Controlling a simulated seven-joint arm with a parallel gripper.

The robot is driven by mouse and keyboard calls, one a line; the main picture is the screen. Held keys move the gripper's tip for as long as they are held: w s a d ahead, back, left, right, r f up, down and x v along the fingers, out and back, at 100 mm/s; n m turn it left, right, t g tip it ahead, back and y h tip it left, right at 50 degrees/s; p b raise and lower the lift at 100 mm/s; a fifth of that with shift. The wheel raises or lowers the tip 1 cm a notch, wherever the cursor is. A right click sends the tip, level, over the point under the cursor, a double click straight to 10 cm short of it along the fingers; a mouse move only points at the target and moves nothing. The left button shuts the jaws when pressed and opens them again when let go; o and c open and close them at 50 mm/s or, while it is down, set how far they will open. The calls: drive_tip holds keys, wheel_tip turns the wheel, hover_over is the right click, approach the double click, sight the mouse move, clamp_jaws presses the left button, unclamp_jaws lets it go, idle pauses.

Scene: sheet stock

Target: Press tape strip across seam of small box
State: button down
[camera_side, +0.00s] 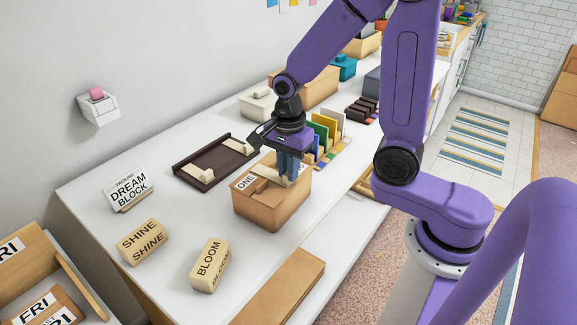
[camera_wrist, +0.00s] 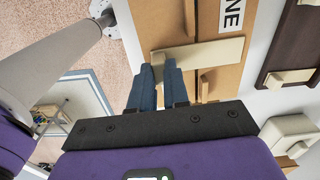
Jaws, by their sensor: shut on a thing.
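The small cardboard box (camera_side: 270,212) sits on the white table, with a label reading "ONE" on its top. A cream tape strip (camera_wrist: 212,52) lies over the box top in the wrist view, crossing the line between the flaps (camera_wrist: 196,88). Its left end is at my fingertips. My gripper (camera_side: 289,178) points down at the right part of the box top and is shut on the strip's end. In the wrist view my blue fingers (camera_wrist: 160,68) are close together. I cannot tell whether the whole strip touches the cardboard.
A dark tray (camera_side: 214,162) with cream strips lies behind and left of the box. Colored upright cards (camera_side: 326,132) stand close behind my gripper.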

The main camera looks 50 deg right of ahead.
drive_tip(key=c, duration=1)
unclamp_jaws()
drive_tip(key=shift+c, duration=0.2)
wheel_tip(320, 180, up, 17)
drive_tip(key=s+f+n, duration=0.5)
drive_tip(key=s+n, duration=0.4)
drive_tip(key=n, duration=0.6)
drive_tip(key=s+f+n, duration=0.6)
drive_tip(key=s+n, duration=0.3)
drive_tip(key=n, duration=0.6)
drive_tip(key=shift+s+a+f, duration=0.25)
drive_tip(key=shift+s+a, duration=0.1)
drive_tip(key=shift+a, duration=0.05)
